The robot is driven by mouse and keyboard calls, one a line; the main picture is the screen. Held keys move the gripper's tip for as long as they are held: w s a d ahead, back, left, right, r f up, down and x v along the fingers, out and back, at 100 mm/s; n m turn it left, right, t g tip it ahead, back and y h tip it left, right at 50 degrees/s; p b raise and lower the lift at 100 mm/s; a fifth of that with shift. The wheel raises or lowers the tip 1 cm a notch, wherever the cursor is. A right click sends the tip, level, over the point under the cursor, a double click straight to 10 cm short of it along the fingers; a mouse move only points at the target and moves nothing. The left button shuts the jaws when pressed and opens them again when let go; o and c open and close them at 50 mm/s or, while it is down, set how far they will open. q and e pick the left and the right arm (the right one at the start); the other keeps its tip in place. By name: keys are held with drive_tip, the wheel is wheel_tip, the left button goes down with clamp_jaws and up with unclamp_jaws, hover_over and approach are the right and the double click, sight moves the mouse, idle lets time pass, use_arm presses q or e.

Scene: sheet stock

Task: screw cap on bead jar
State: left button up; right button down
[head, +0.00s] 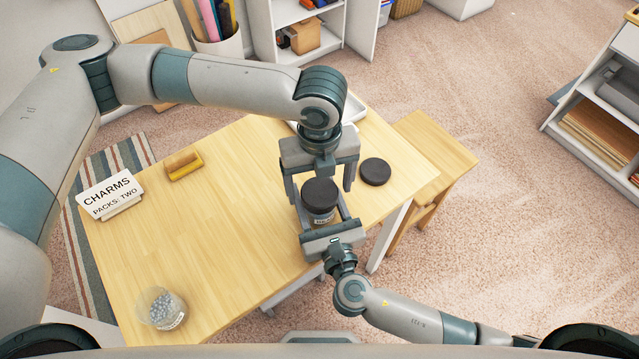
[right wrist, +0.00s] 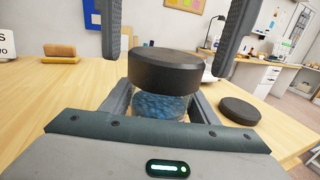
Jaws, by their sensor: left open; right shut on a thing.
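A clear jar of blue beads (right wrist: 158,105) stands at the table's right part, with a dark round cap (right wrist: 165,70) on its mouth. In the head view the same cap (head: 320,193) hides most of the jar (head: 322,218). I cannot tell how tightly the cap sits. My right gripper (head: 322,217) is shut on the jar, one finger on each side. My left gripper (head: 320,184) is open above, its fingers on either side of the cap and apart from it. A second dark cap (head: 375,171) lies flat on the table; it also shows in the right wrist view (right wrist: 240,111).
An uncapped jar of grey-blue beads (head: 162,308) stands at the near left of the table (head: 220,225). A yellow-brown block (head: 184,165) and a "CHARMS PACKS: TWO" sign (head: 109,194) are at the left. A pale tray (head: 352,108) is partly hidden behind my left gripper. The table's middle is clear.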

use_arm(q)
drive_tip(key=shift+r, duration=0.15)
wheel_tip(320, 180, up, 12)
idle(0.6)
use_arm(e)
drive_tip(key=c, duration=0.6)
unclamp_jaws()
use_arm(q)
drive_tip(key=shift+f, duration=0.2)
use_arm(e)
drive_tip(key=shift+s, duration=0.1)
drive_tip(key=shift+s+d+f+b, duration=0.2)
drive_tip(key=shift+s+b, duration=0.1)
drive_tip(key=shift+s, duration=0.25)
use_arm(q)
wheel_tip(320, 180, down, 5)
drive_tip(key=b, duration=0.4)
drive_tip(key=shift+f+b, duration=0.1)
drive_tip(key=shift+b, duration=0.3)
drive_tip(key=shift+f, duration=0.1)
use_arm(e)
drive_tip(key=shift+v, duration=8)
